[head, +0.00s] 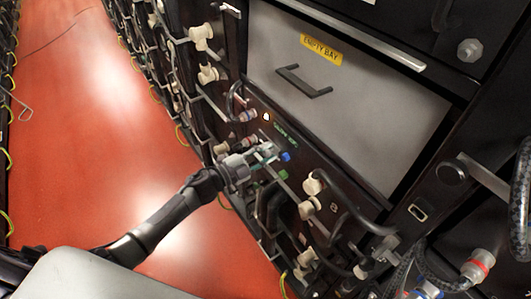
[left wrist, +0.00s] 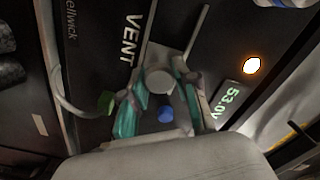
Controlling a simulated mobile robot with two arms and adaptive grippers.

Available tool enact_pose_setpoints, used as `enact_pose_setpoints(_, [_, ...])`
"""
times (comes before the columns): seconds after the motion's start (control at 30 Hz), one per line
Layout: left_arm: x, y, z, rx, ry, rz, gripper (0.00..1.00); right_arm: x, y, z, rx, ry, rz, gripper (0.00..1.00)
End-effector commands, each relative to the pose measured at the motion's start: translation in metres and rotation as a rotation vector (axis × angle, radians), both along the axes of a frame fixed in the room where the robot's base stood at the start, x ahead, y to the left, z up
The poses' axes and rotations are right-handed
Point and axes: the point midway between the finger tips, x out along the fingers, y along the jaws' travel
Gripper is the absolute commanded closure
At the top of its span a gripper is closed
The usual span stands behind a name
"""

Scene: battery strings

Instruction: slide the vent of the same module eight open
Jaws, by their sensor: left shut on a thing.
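The vent slider's light grey knob (left wrist: 160,82) sits on a dark module front beside the printed word VENT (left wrist: 130,40), with a straight track running up from it. My left gripper (left wrist: 161,88) has its teal fingers closed around the knob, one on each side. In the head view my left gripper (head: 268,154) reaches the module front (head: 318,165) below the empty bay, and its hand hides the knob there. A blue button (left wrist: 166,114) shows between the fingers. My right gripper is not in view.
A lit readout (left wrist: 231,102) shows 53.0V next to a glowing lamp (left wrist: 252,66). A green part (left wrist: 105,102) is close to the left finger. Beige connectors (head: 201,32), handles and cables stick out around the module. The empty bay panel (head: 350,110) is above; red floor (head: 80,150) is open.

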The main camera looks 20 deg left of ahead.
Motion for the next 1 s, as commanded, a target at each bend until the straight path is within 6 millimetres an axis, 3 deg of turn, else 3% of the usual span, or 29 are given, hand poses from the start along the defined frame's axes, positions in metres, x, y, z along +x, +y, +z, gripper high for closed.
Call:
enact_pose_setpoints(0.33, [0.001,0.002,-0.001,0.001,0.0,-0.001,1.0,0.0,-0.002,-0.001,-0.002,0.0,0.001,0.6])
enact_pose_setpoints(0.6, [0.025,0.033,-0.003,0.003,-0.002,0.001,1.0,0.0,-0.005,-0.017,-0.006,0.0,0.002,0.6])
enact_pose_setpoints(0.9, [0.028,0.037,0.0,0.001,0.0,0.005,1.0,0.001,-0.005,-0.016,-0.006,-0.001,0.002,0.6])
enact_pose_setpoints(0.93, [0.028,0.037,0.0,0.002,0.0,0.005,0.66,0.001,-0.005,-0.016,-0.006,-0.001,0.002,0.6])
enact_pose_setpoints(1.0, [0.028,0.037,0.001,0.001,0.0,0.005,0.54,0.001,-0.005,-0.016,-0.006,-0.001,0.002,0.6])
